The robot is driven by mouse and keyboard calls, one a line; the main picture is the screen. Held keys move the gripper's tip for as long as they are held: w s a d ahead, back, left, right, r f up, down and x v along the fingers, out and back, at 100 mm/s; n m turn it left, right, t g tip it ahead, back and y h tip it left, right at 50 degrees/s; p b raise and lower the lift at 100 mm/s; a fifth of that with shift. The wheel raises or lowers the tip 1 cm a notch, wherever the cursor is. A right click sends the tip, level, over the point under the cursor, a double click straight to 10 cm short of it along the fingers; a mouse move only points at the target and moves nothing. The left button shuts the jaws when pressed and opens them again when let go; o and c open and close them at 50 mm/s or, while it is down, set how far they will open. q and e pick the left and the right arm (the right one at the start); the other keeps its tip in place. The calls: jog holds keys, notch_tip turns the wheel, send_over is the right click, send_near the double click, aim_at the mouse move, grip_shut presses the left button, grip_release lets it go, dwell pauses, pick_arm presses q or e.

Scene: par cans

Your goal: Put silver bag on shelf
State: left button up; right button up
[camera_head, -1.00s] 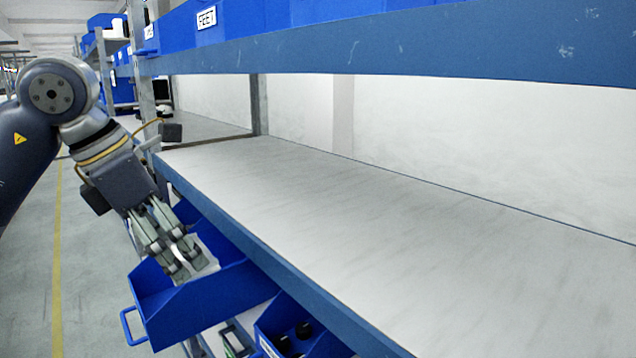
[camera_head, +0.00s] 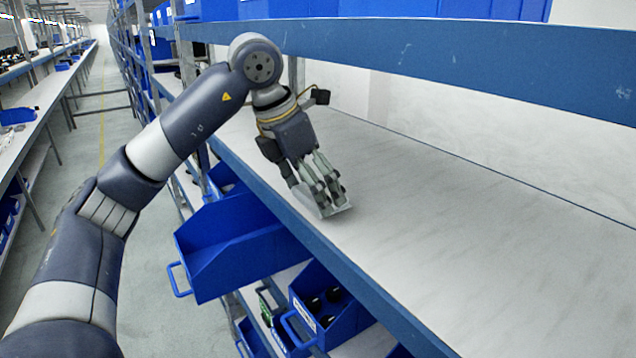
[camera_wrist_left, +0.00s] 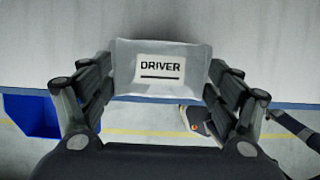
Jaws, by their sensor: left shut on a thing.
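The silver bag (camera_head: 335,210) is in my left gripper (camera_head: 325,195), at or just above the shelf (camera_head: 430,220) near its front edge. I cannot tell whether it touches the surface. In the left wrist view the silver bag (camera_wrist_left: 160,85) shows a white label reading "DRIVER" and sits between the fingers of my left gripper (camera_wrist_left: 158,90), which are shut on it. The shelf is a long pale board with a blue front beam and is bare. My right gripper is in neither view.
A blue bin (camera_head: 235,245) with a handle juts out below the shelf's front edge. Another blue bin (camera_head: 330,310) holding dark items is further right. A blue beam (camera_head: 450,58) of the level above runs over the shelf. The shelf is clear to the right.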

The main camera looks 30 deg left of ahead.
pick_arm(q)
jog(key=shift+w+d+f+p, duration=0.4)
jog(key=shift+w+f, duration=0.15)
jog(key=shift+w, duration=0.2)
jog(key=shift+f, duration=0.25)
jog(key=shift+s+a, duration=0.15)
jog(key=shift+f, duration=0.15)
jog(key=o, duration=1)
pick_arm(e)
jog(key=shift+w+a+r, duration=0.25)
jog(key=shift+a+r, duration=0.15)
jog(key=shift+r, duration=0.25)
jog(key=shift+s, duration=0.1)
